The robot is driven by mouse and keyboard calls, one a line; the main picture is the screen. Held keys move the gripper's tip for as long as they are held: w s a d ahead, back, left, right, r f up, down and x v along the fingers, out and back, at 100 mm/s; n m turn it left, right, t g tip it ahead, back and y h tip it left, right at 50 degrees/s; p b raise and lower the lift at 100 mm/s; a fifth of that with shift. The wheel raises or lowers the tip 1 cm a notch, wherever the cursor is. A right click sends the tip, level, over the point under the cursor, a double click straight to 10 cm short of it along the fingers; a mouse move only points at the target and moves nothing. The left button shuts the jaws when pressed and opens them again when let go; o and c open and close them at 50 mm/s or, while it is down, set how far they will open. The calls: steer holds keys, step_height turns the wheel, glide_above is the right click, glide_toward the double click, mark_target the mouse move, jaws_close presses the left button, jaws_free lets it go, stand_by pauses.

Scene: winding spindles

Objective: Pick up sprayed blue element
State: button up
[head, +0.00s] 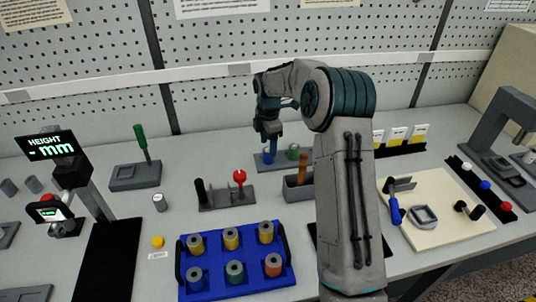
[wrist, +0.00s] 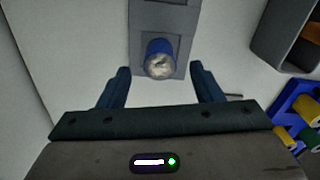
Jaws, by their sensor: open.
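A blue cylindrical element (wrist: 160,45) with a mottled pale top stands on a grey plate (wrist: 176,17) in the wrist view. My gripper (wrist: 160,68) is open, with one finger to each side of the element in the picture and a gap on both sides. I cannot tell the height between the fingertips and the element. In the head view my gripper (head: 268,134) is above the blue element (head: 268,158), which stands at the left of a small dark plate. A green element (head: 293,152) stands to its right on that plate.
A grey bin (head: 298,193) with a brown handle stands in front of the plate. A red-knobbed fixture (head: 226,195) is to the left. A blue tray (head: 238,291) nearer the front holds several coloured spindles. The pegboard wall (head: 215,95) rises behind.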

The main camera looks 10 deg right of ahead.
step_height(320, 180, down, 2)
steer(key=c, duration=1.1)
steer(key=shift+r, duration=0.1)
